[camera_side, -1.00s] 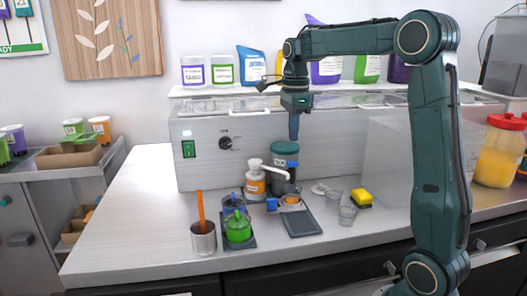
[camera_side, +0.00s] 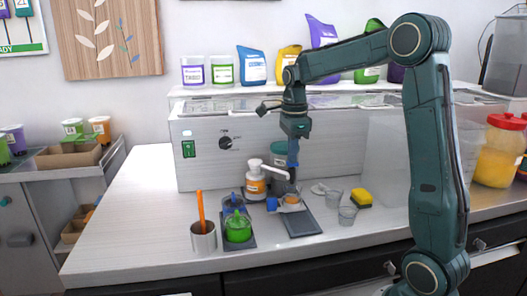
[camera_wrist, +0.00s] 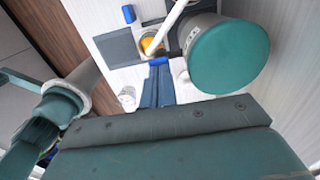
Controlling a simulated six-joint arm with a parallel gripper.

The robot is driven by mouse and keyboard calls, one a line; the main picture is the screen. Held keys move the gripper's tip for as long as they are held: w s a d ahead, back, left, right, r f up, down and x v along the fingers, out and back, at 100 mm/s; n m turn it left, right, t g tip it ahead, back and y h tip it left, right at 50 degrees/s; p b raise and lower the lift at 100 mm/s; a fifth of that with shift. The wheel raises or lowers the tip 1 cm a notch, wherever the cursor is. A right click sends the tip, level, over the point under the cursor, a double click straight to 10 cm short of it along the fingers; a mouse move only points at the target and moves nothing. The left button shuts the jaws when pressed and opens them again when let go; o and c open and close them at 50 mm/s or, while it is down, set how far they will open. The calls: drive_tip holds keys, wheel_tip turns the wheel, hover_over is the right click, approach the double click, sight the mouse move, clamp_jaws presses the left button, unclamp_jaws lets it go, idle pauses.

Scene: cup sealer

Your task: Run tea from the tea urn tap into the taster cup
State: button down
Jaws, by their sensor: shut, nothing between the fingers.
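The tea urn (camera_side: 280,160) is a grey cylinder with a green lid. It stands in front of the big white machine, and its round lid (camera_wrist: 230,55) fills the upper right of the wrist view. The taster cup (camera_side: 291,199), with amber contents, sits at the urn's front by the dark drip tray; it also shows in the wrist view (camera_wrist: 151,45), partly hidden. My gripper (camera_side: 292,175) is shut and empty, pointing down in front of the urn. Its blue fingertips (camera_wrist: 158,61) appear just beside the cup from above. The tap is mostly hidden behind my fingers.
A white pump bottle (camera_side: 255,182) stands left of the urn, its spout reaching toward it. A small blue block (camera_side: 272,204) lies nearby. A steel cup (camera_side: 203,236) and green pot (camera_side: 238,227) stand left.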

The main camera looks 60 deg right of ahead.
drive_tip(key=shift+s+f, duration=0.1)
drive_tip(key=shift+f, duration=1.15)
idle(3.4)
drive_tip(key=shift+r, duration=0.2)
wheel_tip(320, 180, up, 15)
drive_tip(key=shift+w, duration=0.25)
idle(0.6)
drive_tip(key=shift+d+r, duration=0.1)
drive_tip(key=shift+r, duration=0.05)
idle(1.0)
drive_tip(key=shift+s+r, duration=0.1)
drive_tip(key=shift+r, duration=0.35)
